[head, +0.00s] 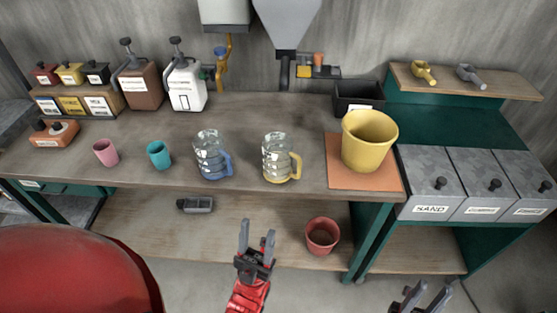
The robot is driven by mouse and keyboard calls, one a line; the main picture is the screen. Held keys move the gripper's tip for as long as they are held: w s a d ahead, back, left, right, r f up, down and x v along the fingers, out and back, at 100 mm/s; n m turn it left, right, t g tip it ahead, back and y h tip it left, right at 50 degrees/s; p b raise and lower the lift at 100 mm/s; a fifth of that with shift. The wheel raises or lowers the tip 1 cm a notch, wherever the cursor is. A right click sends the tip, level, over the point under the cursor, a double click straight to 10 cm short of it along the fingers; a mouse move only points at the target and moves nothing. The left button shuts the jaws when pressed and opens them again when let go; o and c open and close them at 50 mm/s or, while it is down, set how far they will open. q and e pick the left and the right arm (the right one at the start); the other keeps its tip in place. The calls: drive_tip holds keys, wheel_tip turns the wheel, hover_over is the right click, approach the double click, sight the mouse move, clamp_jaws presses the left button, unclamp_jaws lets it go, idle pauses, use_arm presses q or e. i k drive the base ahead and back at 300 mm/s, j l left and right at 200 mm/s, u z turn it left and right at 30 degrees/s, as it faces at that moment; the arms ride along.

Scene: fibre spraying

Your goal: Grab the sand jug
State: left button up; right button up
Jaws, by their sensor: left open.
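Two clear glass jugs stand upright on the workbench. One has a blue handle and base (209,158), the other a yellow handle and base (277,160). I see no readable label on either, so I cannot tell which is the sand jug. My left gripper (256,236) is open and empty, in front of the bench edge and below the yellow-handled jug in the picture. My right gripper (427,294) is at the bottom right, partly cut off by the frame. Its fingers are apart with nothing visible between them.
A yellow bucket (368,142) stands on an orange mat (365,182) right of the jugs. Pink (106,152) and teal (159,155) cups stand left. A lidded bin labelled SAND (431,184) is at right. A red pot (322,235) is on the lower shelf.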

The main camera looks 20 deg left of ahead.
sight(277, 155)
drive_tip(key=u, duration=0.65)
drive_tip(key=i+l+u, duration=0.1)
drive_tip(key=l+u, duration=0.9)
drive_tip(key=k+l+u, duration=0.15)
drive_tip(key=l, duration=1.15)
drive_tip(key=i, duration=0.05)
